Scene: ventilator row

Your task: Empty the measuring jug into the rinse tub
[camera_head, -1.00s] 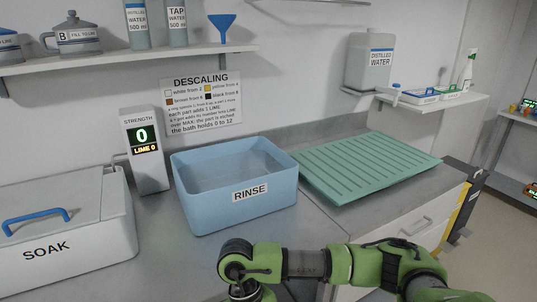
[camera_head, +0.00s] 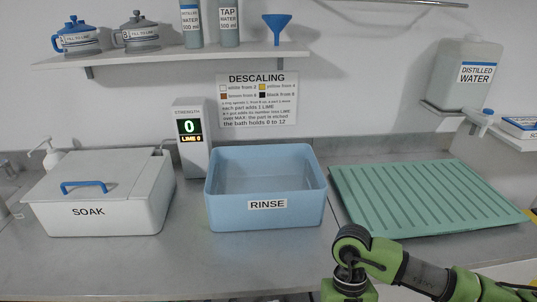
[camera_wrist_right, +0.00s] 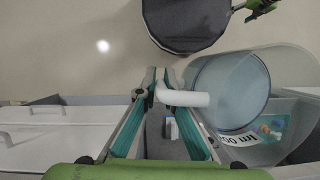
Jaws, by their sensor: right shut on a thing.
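The measuring jug (camera_wrist_right: 232,88) is clear, with a bluish inside and a label whose readable part ends in "00 ml". It shows only in the right wrist view. My right gripper (camera_wrist_right: 166,84) is shut on its white handle (camera_wrist_right: 186,98), with the jug to the right of the fingers. I cannot tell how full it is. The blue rinse tub (camera_head: 268,208), labelled RINSE, stands open on the counter in the head view. My right arm comes in at the lower right there, with its gripper below the picture. My left gripper is not in view.
A lidded SOAK box (camera_head: 108,205) stands left of the tub. A strength meter (camera_head: 190,150) reading 0 stands behind, between them. A green ribbed drainer mat (camera_head: 425,195) lies to the right. A shelf (camera_head: 180,57) with pots and bottles hangs above. The counter front is clear.

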